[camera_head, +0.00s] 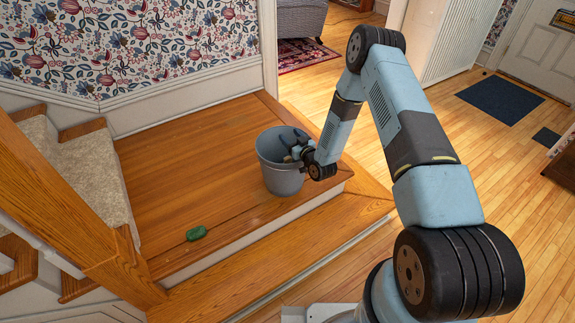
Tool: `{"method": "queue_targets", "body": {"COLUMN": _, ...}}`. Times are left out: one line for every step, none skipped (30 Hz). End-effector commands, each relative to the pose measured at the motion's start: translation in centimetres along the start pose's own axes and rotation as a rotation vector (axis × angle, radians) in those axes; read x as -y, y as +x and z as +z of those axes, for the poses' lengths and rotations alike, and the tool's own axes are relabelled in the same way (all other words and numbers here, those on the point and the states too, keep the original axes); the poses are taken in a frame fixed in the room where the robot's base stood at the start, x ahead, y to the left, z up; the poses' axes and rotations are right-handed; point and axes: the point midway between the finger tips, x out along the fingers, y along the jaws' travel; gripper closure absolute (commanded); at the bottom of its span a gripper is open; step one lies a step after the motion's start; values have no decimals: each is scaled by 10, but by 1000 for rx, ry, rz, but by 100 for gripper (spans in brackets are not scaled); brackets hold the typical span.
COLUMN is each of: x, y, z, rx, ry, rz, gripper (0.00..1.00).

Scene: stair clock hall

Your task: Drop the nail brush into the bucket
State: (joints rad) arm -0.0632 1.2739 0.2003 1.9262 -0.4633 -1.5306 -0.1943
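The grey bucket (272,178) stands upright on the wooden landing. My gripper (293,148) is at the bucket's mouth, over its right side. A small tan patch shows at the gripper's fingers; I cannot tell whether it is a nail brush held there or part of the gripper. The finger gap is too small and partly hidden to read. A small oblong green object (196,233) lies on the landing, to the left and front of the bucket, apart from it. I cannot make out bristles on it.
Carpeted stairs (88,170) and a wooden rail (75,215) border the landing on the left. A papered wall (130,45) is behind. The landing (170,165) drops by a step at its front edge. The floor at right is mostly clear, with a dark mat (499,98).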

Motion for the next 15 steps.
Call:
{"method": "queue_targets", "body": {"x": 0, "y": 0, "z": 0, "rx": 0, "ry": 0, "rz": 0, "gripper": 33}}
{"method": "queue_targets", "body": {"x": 0, "y": 0, "z": 0, "rx": 0, "ry": 0, "rz": 0, "gripper": 33}}
{"method": "queue_targets", "body": {"x": 0, "y": 0, "z": 0, "rx": 0, "ry": 0, "rz": 0, "gripper": 33}}
{"method": "queue_targets", "body": {"x": 0, "y": 0, "z": 0, "rx": 0, "ry": 0, "rz": 0, "gripper": 33}}
{"method": "queue_targets", "body": {"x": 0, "y": 0, "z": 0, "rx": 0, "ry": 0, "rz": 0, "gripper": 33}}
{"method": "queue_targets", "body": {"x": 0, "y": 0, "z": 0, "rx": 0, "ry": 0, "rz": 0, "gripper": 33}}
{"method": "queue_targets", "body": {"x": 0, "y": 0, "z": 0, "rx": 0, "ry": 0, "rz": 0, "gripper": 33}}
{"method": "queue_targets", "body": {"x": 0, "y": -1, "z": 0, "rx": 1, "ry": 0, "rz": 1, "gripper": 33}}
{"method": "queue_targets", "body": {"x": 0, "y": -2, "z": 0, "rx": 1, "ry": 0, "rz": 1, "gripper": 33}}
{"method": "queue_targets", "body": {"x": 0, "y": -3, "z": 0, "rx": 1, "ry": 0, "rz": 1, "gripper": 33}}
{"method": "queue_targets", "body": {"x": 0, "y": -6, "z": 0, "rx": 1, "ry": 0, "rz": 1, "gripper": 33}}
{"method": "queue_targets", "body": {"x": -1, "y": -9, "z": 0, "rx": 1, "ry": 0, "rz": 1, "gripper": 33}}
{"method": "queue_targets", "body": {"x": -1, "y": -12, "z": 1, "rx": 1, "ry": 0, "rz": 1, "gripper": 33}}
{"method": "queue_targets", "body": {"x": -1, "y": -16, "z": 1, "rx": 2, "ry": 1, "rz": 1, "gripper": 33}}
{"method": "queue_targets", "body": {"x": -1, "y": -22, "z": 1, "rx": 3, "ry": 1, "rz": 1, "gripper": 33}}
